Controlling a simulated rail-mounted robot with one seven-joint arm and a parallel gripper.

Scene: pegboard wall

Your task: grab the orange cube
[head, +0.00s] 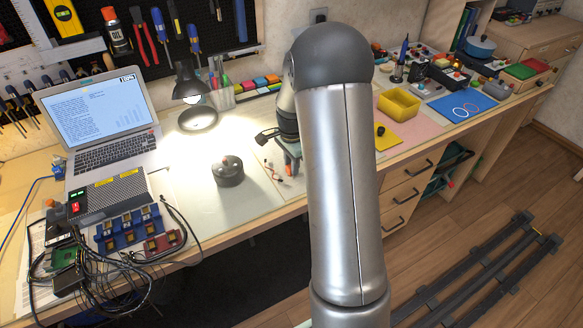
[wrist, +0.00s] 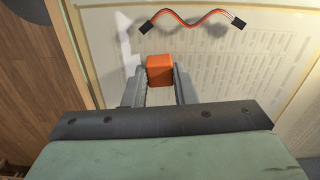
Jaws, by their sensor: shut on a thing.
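The orange cube (wrist: 160,69) is between the two fingertips of my gripper (wrist: 161,80) in the wrist view, with a finger against each side. In the head view the cube (head: 288,170) shows as a small orange patch at the tips of my gripper (head: 290,165), partly hidden by the fingers. My gripper is shut on the cube, low over the paper sheet on the workbench. I cannot tell whether the cube still touches the sheet.
An orange, red and dark jumper wire (wrist: 190,22) lies just beyond the cube. A dark round device (head: 229,172) and a lit desk lamp (head: 198,117) stand to the left. A yellow bin (head: 398,104) stands right, beyond my arm. The sheet around the cube is mostly clear.

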